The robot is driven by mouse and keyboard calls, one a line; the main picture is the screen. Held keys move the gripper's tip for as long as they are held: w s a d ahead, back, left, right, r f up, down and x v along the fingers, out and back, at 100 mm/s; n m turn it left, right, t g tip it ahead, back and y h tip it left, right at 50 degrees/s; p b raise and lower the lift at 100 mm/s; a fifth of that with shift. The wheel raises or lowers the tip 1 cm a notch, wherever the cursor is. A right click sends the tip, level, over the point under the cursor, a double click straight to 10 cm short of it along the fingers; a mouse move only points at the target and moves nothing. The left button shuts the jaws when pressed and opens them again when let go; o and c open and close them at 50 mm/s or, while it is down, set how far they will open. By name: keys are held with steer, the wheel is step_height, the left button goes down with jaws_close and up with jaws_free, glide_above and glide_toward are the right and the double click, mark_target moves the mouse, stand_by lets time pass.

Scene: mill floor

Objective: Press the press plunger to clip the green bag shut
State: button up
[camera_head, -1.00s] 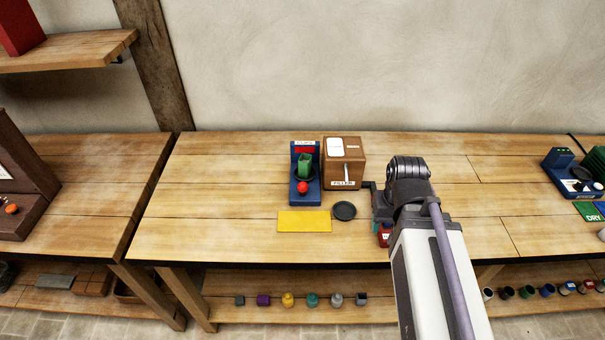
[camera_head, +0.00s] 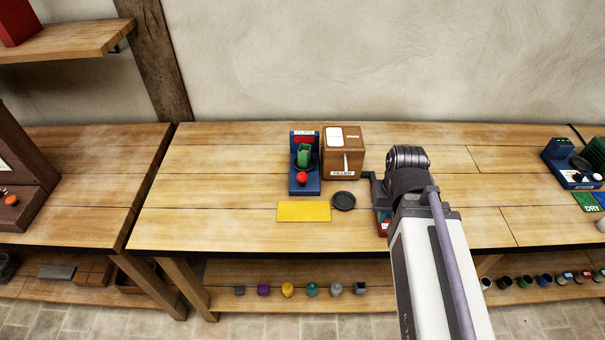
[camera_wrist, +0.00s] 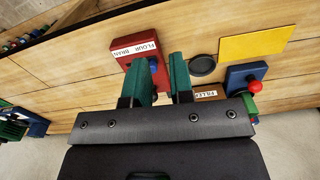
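The blue clip press (camera_head: 305,185) stands on the bench, left of the brown filler box. Its red plunger (camera_head: 302,178) is a round knob at the front, and it also shows at the right of the wrist view (camera_wrist: 255,87). The green bag (camera_head: 303,157) stands upright in the press behind the plunger. In the wrist view a bit of green (camera_wrist: 249,104) shows beside the press. My gripper (camera_wrist: 158,70) has two green fingers apart with nothing held. It is over the bench near a red box, away from the press. In the head view my arm mostly hides it.
The filler box (camera_head: 343,155) stands right of the press. A yellow mat (camera_head: 303,211) and a black disc (camera_head: 343,201) lie in front. The red box labelled Flour Bran (camera_wrist: 135,50) is near my gripper. The bench left of the press is clear.

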jaws_close()
stand_by(1.2)
